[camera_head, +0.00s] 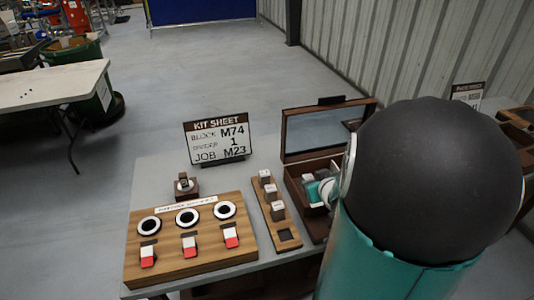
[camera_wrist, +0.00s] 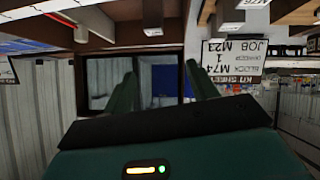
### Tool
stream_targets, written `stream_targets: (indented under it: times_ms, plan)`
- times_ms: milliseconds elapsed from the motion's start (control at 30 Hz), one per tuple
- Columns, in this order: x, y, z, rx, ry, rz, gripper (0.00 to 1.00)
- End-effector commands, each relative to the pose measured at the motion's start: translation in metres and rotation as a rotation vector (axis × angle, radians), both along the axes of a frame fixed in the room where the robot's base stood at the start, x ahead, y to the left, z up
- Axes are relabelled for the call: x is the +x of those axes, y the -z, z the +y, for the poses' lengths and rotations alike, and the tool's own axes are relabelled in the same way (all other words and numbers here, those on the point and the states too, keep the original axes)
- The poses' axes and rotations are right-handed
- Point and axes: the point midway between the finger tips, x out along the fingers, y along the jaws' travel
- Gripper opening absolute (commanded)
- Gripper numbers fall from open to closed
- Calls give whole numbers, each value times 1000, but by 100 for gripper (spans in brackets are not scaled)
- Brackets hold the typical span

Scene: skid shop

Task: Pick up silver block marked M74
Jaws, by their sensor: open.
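Three small silver blocks stand in a wooden rack (camera_head: 287,241) in the head view: a far one (camera_head: 264,175), a middle one (camera_head: 271,191) and a near one (camera_head: 278,209). Their markings are too small to read, so I cannot tell which is M74. The rack's nearest slot is empty. My gripper (camera_wrist: 161,72) is open in the wrist view, with nothing seen between its two green fingers. In the head view it is partly hidden behind my arm, just right of the rack, over the open box. The wrist picture is upside down, with small pale blocks along its top.
A kit sheet sign (camera_head: 218,140) reads block M74, divider 1, job M23. An open dark wooden box (camera_head: 292,186) with a raised, glazed lid (camera_head: 325,132) stands right of the rack. A wooden panel (camera_head: 190,262) with three round rings and red-white switches is at left.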

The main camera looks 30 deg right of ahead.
Motion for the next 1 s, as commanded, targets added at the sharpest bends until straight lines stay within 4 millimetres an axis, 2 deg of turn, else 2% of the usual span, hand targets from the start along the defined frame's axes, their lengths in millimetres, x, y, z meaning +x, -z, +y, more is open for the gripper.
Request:
stream_targets:
  times_ms: [33,133,267,367,467,800,1000]
  plan:
    - [-12,15,-11,32,5,-30,58]
    - [-26,29,-18,79,-13,-104,58]
    - [-38,38,-22,121,-26,-174,58]
    - [-39,41,-23,133,-33,-197,58]
    - [-30,45,-26,135,-37,-202,58]
    - [25,71,-43,134,-40,-200,58]
    - [40,77,-49,132,-39,-200,58]
